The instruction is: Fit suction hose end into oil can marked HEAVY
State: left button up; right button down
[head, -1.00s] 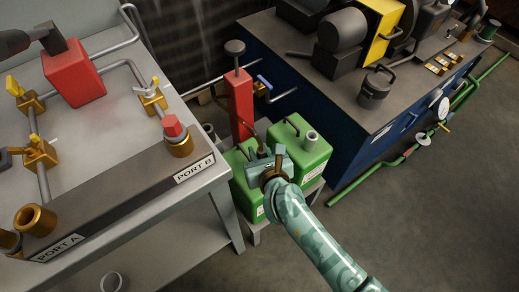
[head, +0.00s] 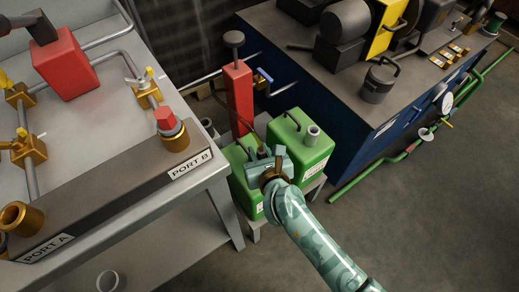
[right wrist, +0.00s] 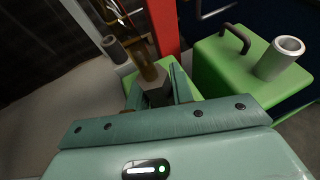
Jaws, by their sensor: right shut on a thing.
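My right gripper (head: 264,158) is shut on the suction hose end, over the left green can (head: 243,188) in the head view. In the right wrist view the hose end (right wrist: 153,82) is a brown tube with a grey hex fitting between the fingers (right wrist: 155,97). A second green can (head: 303,155) stands beside it on the right, with a handle and an open grey spout (head: 312,134). Both cans have white labels too small to read. The left can's opening is hidden by my gripper; I cannot tell whether the hose end is inside it.
The cans stand on a low grey stand beside a red post (head: 238,97). A grey bench (head: 150,190) with brass fittings and pipes is at left. A blue cabinet (head: 320,95) with machinery is behind right. Open floor lies at the lower right.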

jog(key=c, duration=1.1)
grip_release()
jog(key=shift+c, duration=0.2)
pick_arm(q)
jog(key=shift+w, duration=0.1)
jog(key=w+a+r+m, duration=0.1)
jog(key=w+a, duration=0.2)
jog(key=w, duration=0.2)
jog(key=s+d+r+n+t+p, duration=0.1)
jog(key=s+d+r+p, duration=0.1)
jog(key=d+r+p, duration=0.2)
jog(key=p, duration=0.2)
jog(key=shift+s+p, duration=0.4)
pick_arm(e)
jog(key=v, duration=1.6)
jog(key=shift+s, duration=0.2)
